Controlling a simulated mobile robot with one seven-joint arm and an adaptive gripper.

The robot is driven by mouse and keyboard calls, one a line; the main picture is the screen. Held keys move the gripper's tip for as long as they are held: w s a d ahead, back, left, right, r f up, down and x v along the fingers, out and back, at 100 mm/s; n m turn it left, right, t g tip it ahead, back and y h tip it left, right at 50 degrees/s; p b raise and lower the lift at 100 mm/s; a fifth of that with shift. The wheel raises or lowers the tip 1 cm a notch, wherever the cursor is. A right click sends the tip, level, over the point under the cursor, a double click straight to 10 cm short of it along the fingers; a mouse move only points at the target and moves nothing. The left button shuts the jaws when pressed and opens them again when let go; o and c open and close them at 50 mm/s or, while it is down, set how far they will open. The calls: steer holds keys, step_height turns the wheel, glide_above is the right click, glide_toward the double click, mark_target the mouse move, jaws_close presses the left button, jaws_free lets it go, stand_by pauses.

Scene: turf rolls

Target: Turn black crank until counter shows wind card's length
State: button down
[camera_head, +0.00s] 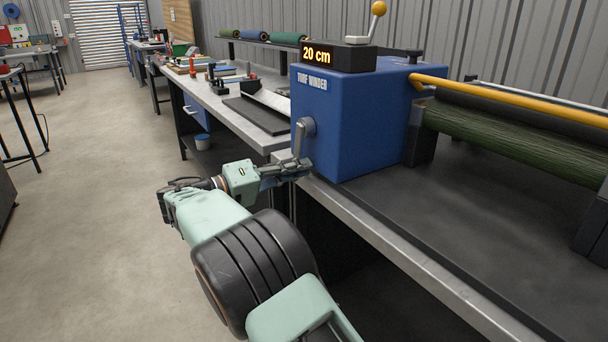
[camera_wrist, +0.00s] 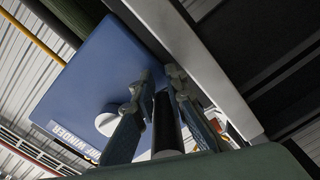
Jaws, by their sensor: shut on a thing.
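The blue turf winder (camera_head: 350,120) stands on the bench, with a counter (camera_head: 318,55) on top reading "20 cm" in orange. The crank's grey arm (camera_head: 303,135) hangs roughly downward from a hub on the winder's near left face. My gripper (camera_head: 290,171) is at the arm's lower end, shut on the crank's black handle. In the wrist view the black handle (camera_wrist: 167,125) stands between the two fingers. In the head view the gripper mostly hides the handle. I cannot make out a wind card.
A dark green turf roll (camera_head: 515,140) lies under a yellow bar (camera_head: 500,98) right of the winder. A lever with a yellow ball (camera_head: 379,8) rises beside the counter. The metal bench edge (camera_head: 400,255) runs close to my arm. Open floor lies left.

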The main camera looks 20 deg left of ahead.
steer(key=shift+w+a+r+m, duration=0.1)
steer(key=shift+r+m, duration=0.2)
steer(key=shift+r, duration=0.15)
steer(key=shift+w+a+r+m, duration=0.1)
steer(key=shift+r+m, duration=0.2)
steer(key=shift+r, duration=0.1)
steer(key=shift+d, duration=0.1)
steer(key=c, duration=1.8)
jaws_free()
steer(key=shift+s, duration=0.1)
steer(key=shift+o, duration=0.2)
steer(key=shift+f, duration=0.1)
steer(key=shift+f, duration=0.2)
steer(key=shift+b, duration=0.3)
steer(key=v, duration=1.2)
steer(key=shift+c, duration=0.3)
